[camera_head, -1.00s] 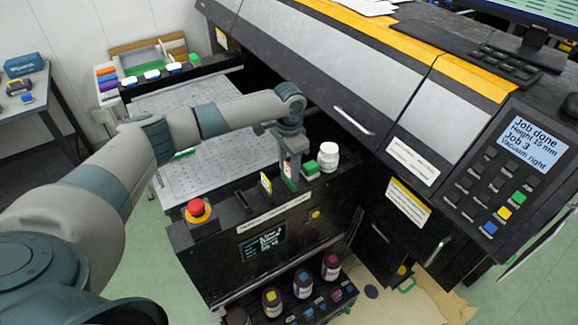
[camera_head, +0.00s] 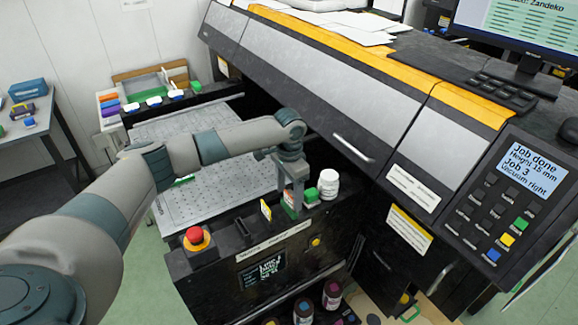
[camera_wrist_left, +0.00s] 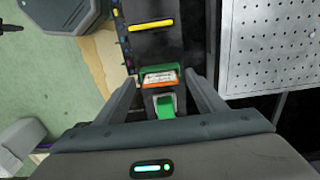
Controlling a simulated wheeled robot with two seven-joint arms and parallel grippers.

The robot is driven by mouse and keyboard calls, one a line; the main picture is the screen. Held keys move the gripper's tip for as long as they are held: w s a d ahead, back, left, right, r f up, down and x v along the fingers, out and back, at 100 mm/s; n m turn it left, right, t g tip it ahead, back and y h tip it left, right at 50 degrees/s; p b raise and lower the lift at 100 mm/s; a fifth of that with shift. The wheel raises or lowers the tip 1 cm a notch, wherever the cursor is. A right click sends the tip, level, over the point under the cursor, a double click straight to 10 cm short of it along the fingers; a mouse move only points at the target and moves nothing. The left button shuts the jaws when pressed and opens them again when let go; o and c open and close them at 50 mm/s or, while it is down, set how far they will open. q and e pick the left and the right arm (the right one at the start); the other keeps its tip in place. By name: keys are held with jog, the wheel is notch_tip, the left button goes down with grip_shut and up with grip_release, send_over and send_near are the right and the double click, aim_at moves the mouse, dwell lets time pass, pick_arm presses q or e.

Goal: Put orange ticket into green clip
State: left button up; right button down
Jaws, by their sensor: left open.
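The orange ticket (camera_wrist_left: 160,78), pale with an orange edge, stands at the green clip (camera_wrist_left: 150,70) in the left wrist view. Its lower part is hidden, so I cannot tell how deeply it sits. My left gripper (camera_wrist_left: 162,86) is open, with one finger on each side of the ticket and clip. A gap shows between each finger and the ticket. In the head view my left gripper (camera_head: 293,203) is over the front ledge of the machine, and its fingers partly cover the green clip (camera_head: 288,199). My right gripper is not in view.
A yellow clip (camera_head: 265,209) stands to the left on the same ledge. A green block (camera_head: 311,195) and a white bottle (camera_head: 328,184) stand close on the right. A red button (camera_head: 195,236) is farther left. The perforated bed (camera_head: 215,180) behind is largely clear.

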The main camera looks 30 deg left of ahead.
pick_arm(q)
notch_tip(320, 180, up, 17)
jog(key=b, duration=0.5)
jog(key=shift+f, duration=0.15)
jog(key=shift+f, duration=0.1)
dwell(0.6)
